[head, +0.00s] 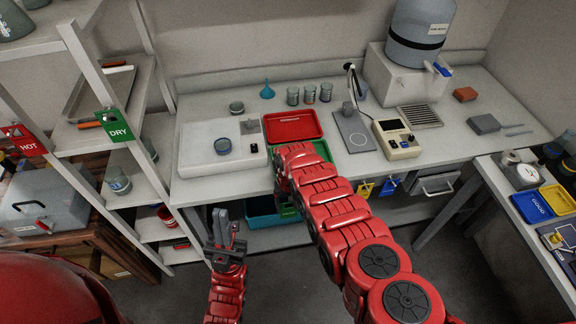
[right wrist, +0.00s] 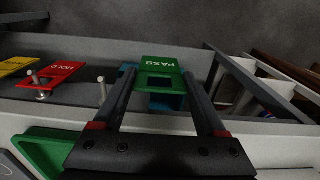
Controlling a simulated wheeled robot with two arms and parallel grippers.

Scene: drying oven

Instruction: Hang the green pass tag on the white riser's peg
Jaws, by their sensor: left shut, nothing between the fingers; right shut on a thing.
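The green pass tag (right wrist: 162,65) is between the fingertips of my right gripper (right wrist: 160,78) in the right wrist view, its PASS lettering upside down. In the head view the tag (head: 289,211) shows low in front of the bench, and my arm hides most of that gripper. A bare pale peg (right wrist: 102,90) stands left of the right gripper in the wrist view, apart from the tag. A red HOLD tag (right wrist: 60,73) hangs on a neighbouring peg. I cannot tell which surface is the white riser. My left gripper (head: 228,218) is shut and empty, left of the tag.
A red tray (head: 294,139) and a green tray (head: 322,149) lie on the bench. A teal bin (head: 262,221) is below. A shelf rack (head: 90,78) stands left.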

